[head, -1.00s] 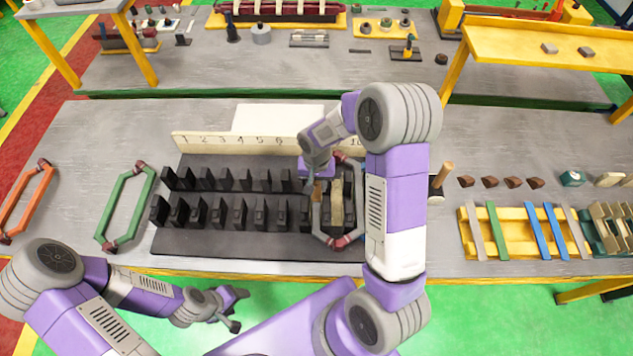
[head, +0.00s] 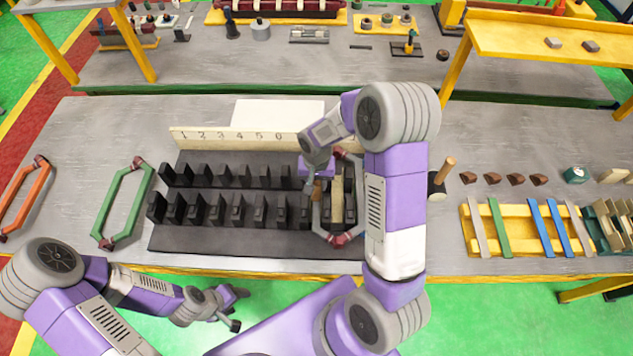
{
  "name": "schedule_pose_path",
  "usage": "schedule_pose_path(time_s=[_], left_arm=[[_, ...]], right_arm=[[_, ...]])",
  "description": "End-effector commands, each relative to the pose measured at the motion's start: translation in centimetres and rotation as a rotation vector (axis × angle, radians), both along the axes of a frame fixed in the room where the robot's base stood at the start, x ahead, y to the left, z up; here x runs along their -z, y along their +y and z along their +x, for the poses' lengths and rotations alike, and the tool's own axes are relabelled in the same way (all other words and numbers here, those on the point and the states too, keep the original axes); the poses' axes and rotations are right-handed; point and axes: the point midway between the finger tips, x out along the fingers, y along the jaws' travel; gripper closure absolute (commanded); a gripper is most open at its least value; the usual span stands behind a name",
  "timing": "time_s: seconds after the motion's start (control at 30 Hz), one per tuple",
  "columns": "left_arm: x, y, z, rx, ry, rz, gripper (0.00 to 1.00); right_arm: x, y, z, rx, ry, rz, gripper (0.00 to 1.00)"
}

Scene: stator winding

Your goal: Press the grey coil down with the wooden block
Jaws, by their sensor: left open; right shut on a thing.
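The grey coil (head: 317,218), with dark red ends (head: 339,240), lies over the right end of the black slotted stator (head: 200,242). My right arm hides part of its right side. My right gripper (head: 316,183) is over the coil's left side, shut on a small brown wooden block (head: 317,188). The block is at the coil's left leg; whether it touches the coil cannot be told. A beige piece (head: 336,200) stands inside the coil's loop. My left gripper (head: 238,310) is open and empty, in front of the bench edge.
A green coil (head: 123,205) and an orange coil (head: 25,195) lie left of the stator. A numbered strip (head: 220,137) stands behind it. A mallet (head: 440,180), brown wedges (head: 504,179) and a yellow rack of coloured strips (head: 480,247) are on the right.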

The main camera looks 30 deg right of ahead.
Motion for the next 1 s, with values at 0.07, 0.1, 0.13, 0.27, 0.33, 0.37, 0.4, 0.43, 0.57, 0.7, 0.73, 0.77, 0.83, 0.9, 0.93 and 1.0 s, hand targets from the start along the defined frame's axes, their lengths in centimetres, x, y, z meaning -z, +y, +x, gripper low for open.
schedule_pose_path(time_s=[0.07, 0.1, 0.13, 0.27, 0.33, 0.37, 0.4, 0.43, 0.57, 0.7, 0.73, 0.77, 0.83, 0.9, 0.93, 1.0], left_arm=[[0.16, 0.00, 0.00, 0.000, 0.000, 0.000, 0.39], [0.22, 0.00, 0.00, 0.000, 0.000, 0.000, 0.39], [0.28, 0.00, 0.00, 0.000, 0.000, 0.000, 0.39], [0.46, 0.00, 0.00, 0.000, 0.000, 0.000, 0.39], [0.51, 0.00, 0.00, 0.000, 0.000, 0.000, 0.39], [0.53, 0.01, 0.00, 0.000, 0.000, 0.000, 0.39], [0.54, 0.00, 0.00, 0.000, 0.000, 0.000, 0.39], [0.53, 0.01, 0.00, 0.000, 0.000, 0.000, 0.39], [0.51, 0.00, 0.00, 0.000, 0.000, 0.000, 0.39], [0.63, 0.00, 0.00, 0.000, 0.000, 0.000, 0.39], [0.67, 0.00, 0.00, 0.000, 0.000, 0.000, 0.39], [0.72, 0.00, 0.00, 0.000, 0.000, 0.000, 0.39], [0.83, 0.00, 0.01, 0.000, 0.000, 0.000, 0.39], [0.93, 0.00, 0.00, 0.000, 0.000, 0.000, 0.39], [0.97, 0.00, 0.00, 0.000, 0.000, 0.000, 0.39], [1.06, 0.00, 0.00, 0.000, 0.000, 0.000, 0.39]], right_arm=[[0.11, 0.00, 0.01, 0.000, 0.000, 0.000, 1.00], [0.15, 0.00, 0.01, 0.000, 0.000, 0.000, 1.00], [0.18, 0.00, 0.01, 0.000, 0.000, 0.000, 1.00], [0.31, 0.00, 0.01, 0.000, 0.000, 0.000, 1.00], [0.35, 0.00, 0.01, 0.000, -0.001, -0.001, 1.00], [0.35, 0.00, 0.01, 0.000, -0.001, -0.001, 1.00], [0.35, 0.00, 0.01, 0.000, 0.000, 0.000, 1.00], [0.34, 0.00, 0.01, 0.000, 0.000, 0.000, 1.00], [0.33, 0.00, 0.01, 0.000, 0.000, 0.000, 1.00], [0.42, 0.00, 0.01, 0.000, -0.001, -0.001, 1.00], [0.45, 0.00, 0.01, 0.000, -0.001, -0.001, 1.00], [0.48, -0.01, 0.02, 0.000, -0.001, -0.001, 1.00], [0.57, -0.01, 0.02, 0.000, -0.001, -0.001, 1.00], [0.64, 0.00, 0.01, 0.000, -0.001, -0.001, 1.00], [0.68, 0.00, 0.01, 0.000, -0.001, -0.001, 1.00], [0.74, 0.00, 0.01, 0.000, 0.000, 0.000, 1.00]])
